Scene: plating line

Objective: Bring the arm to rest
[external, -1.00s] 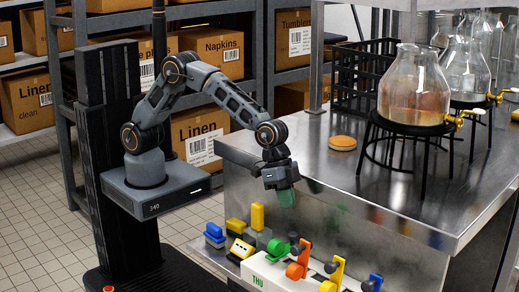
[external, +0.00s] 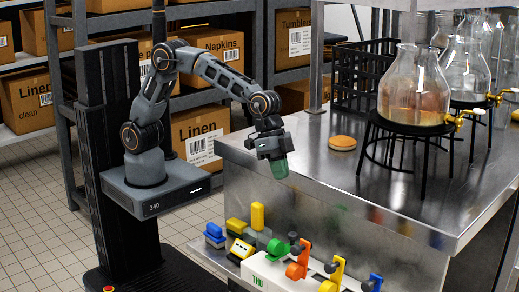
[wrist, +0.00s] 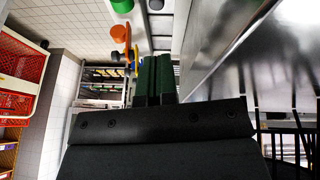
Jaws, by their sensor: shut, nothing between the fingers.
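My gripper (external: 279,168) hangs at the end of my bent arm in the external view, in front of the near left edge of the steel counter. It is above the lower shelf with the colored pieces and touches nothing that I can see. In the wrist view the two green fingers (wrist: 153,78) lie side by side, shut and empty. My arm rises from its grey base and bends at the elbow before coming down to the wrist.
The steel counter (external: 330,175) holds a round tan disc (external: 342,142), a black crate and glass dispensers (external: 414,88) on black stands. Below, a white block (external: 262,272) carries colored levers, beside yellow and blue blocks (external: 215,234). Shelves with cardboard boxes (external: 200,136) stand behind my arm.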

